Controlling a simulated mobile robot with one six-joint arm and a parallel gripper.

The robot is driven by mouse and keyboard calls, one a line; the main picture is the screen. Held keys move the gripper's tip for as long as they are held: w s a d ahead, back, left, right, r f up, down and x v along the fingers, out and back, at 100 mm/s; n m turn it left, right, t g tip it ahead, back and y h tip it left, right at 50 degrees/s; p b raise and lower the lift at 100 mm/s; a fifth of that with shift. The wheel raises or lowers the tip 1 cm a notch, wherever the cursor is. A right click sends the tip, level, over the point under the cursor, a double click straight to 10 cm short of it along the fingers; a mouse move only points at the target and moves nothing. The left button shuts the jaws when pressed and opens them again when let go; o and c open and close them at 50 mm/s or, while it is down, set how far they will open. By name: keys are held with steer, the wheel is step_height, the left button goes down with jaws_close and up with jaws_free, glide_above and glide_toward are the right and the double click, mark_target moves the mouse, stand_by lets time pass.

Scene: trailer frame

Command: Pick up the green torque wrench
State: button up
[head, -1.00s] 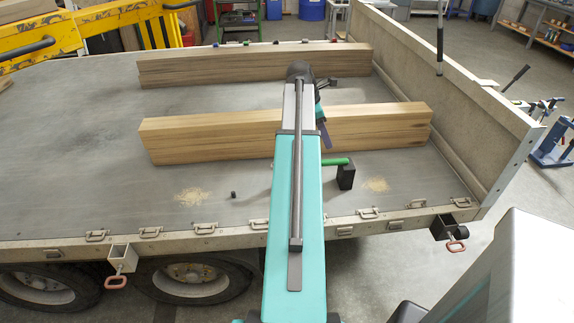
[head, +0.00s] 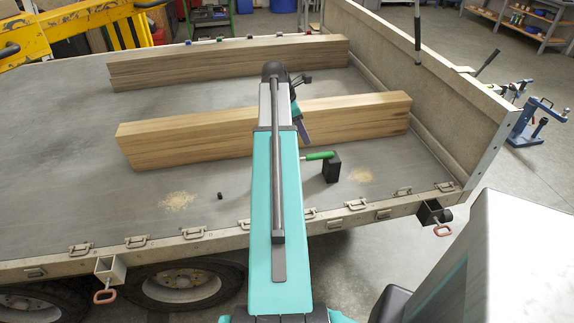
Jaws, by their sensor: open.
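A tool with a green handle (head: 319,155) and a black block-like head (head: 332,168) rests on the trailer bed, right of my arm and in front of the near timber. It looks more like a mallet than a torque wrench. The handle's left end is close to my arm's edge in the picture. I make out no clear torque wrench elsewhere. My gripper (head: 304,132) is mostly hidden behind my teal arm; a small part shows over the near timber, above the green handle in the picture. The jaws appear open and nothing is seen in them.
Two long timbers lie across the bed, one near (head: 355,126) and one far (head: 180,68). A small black piece (head: 220,196) and sawdust patches (head: 176,201) lie near the front edge. The side wall (head: 440,80) bounds the right. The bed's left part (head: 60,150) is clear.

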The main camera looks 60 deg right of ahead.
glide_above(315, 155)
steer(key=w+a, duration=0.1)
steer(key=w, duration=0.1)
steer(key=shift+w+a+f+p, duration=0.1)
steer(key=shift+f+p, duration=0.15)
steer(key=shift+f, duration=1.3)
steer(key=shift+a+f+p, duration=0.1)
steer(key=shift+f+p, duration=0.1)
steer(key=shift+f, duration=1.3)
steer(key=shift+p+x, duration=0.65)
steer(key=shift+x, duration=1.9)
steer(key=shift+d+r, duration=0.1)
jaws_close()
